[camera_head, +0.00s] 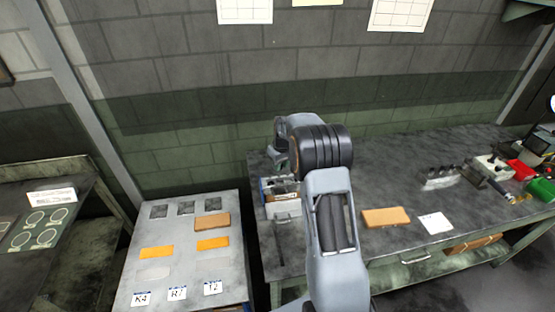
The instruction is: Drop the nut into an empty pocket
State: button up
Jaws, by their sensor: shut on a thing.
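My arm rises through the middle of the head view, and its far end is hidden behind its own links, so I cannot make out my gripper's jaws. No nut can be made out. A light grey board (180,283) stands at the lower left. Along its far edge are three dark square recesses: left (158,211), middle (186,208) and right (213,206). They look empty, but they are small in the picture. I cannot tell whether these are the task's pockets.
The board also carries a brown block (211,222), orange pieces (156,253) and labels (177,293). A dark workbench (370,235) spans the right, with a tan block (386,217), a white card (435,223) and a red bin (521,170). A dark table (20,270) stands far left.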

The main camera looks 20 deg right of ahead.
jog(key=shift+f+b, duration=1.35)
jog(key=shift+f, duration=1.1)
jog(key=shift+s, duration=0.1)
jog(key=shift+f+b, duration=0.8)
jog(key=shift+b, duration=0.15)
dwell(0.3)
jog(key=o, duration=1)
jog(key=r, duration=0.4)
jog(key=s+r+b, duration=0.1)
jog(key=r, duration=0.4)
jog(key=s+r+b, duration=0.1)
jog(key=r, duration=0.3)
jog(key=shift+d+r, duration=0.2)
jog(key=shift+r, duration=0.15)
